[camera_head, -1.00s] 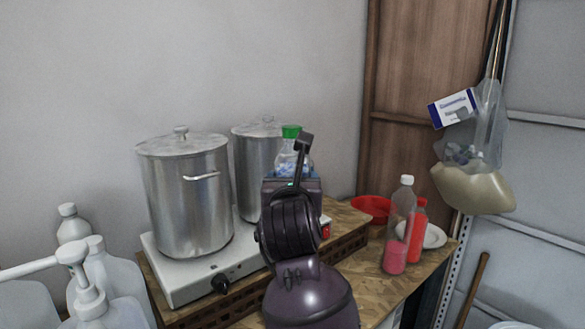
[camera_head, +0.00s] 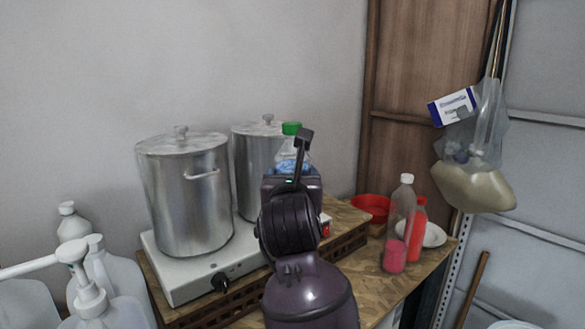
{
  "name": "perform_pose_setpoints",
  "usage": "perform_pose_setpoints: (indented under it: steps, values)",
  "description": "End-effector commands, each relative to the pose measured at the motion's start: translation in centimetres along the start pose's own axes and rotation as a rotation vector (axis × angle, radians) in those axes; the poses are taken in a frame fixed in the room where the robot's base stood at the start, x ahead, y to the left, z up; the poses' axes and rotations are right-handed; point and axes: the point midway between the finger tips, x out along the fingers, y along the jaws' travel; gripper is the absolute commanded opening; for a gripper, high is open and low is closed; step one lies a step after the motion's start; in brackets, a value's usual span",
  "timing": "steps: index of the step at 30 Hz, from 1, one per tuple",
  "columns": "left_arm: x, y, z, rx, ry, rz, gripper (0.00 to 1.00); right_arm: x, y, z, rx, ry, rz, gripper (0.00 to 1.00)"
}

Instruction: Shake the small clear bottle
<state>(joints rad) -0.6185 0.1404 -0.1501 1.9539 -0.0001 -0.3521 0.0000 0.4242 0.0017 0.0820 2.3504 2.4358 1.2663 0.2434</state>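The small clear bottle (camera_head: 286,157) with a green cap stands upright beyond my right gripper (camera_head: 296,155), in the middle of the head view. One dark finger shows along the bottle's right side; the gripper body hides the bottle's lower part and the other finger. The gripper appears shut on the bottle, since the two keep the same position relative to each other. My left gripper is not in view.
Two lidded steel pots (camera_head: 186,200) stand on a white hot plate (camera_head: 190,279) to the left. A clear bottle with pink liquid (camera_head: 395,256), a red bottle (camera_head: 418,232), a red bowl (camera_head: 370,208) and a white plate (camera_head: 435,235) are at the right. White jugs (camera_head: 110,285) fill the lower left.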

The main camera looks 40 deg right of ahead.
Motion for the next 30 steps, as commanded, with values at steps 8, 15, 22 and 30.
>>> perform_pose_setpoints:
  steps: [8, 15, 22, 30]
  values:
    - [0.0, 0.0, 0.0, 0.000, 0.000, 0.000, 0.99, -0.1, 0.0, 5.5, 0.007, -0.010, 0.001, 0.31]
    - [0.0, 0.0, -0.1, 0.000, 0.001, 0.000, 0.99, 0.0, 0.0, 5.3, -0.003, 0.000, -0.001, 0.31]
    - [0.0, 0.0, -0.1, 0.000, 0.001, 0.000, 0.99, 0.0, -0.1, 1.3, -0.003, -0.001, 0.000, 0.31]
    - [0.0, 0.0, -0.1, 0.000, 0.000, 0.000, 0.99, -0.1, 0.0, 1.3, 0.008, -0.012, 0.001, 0.31]
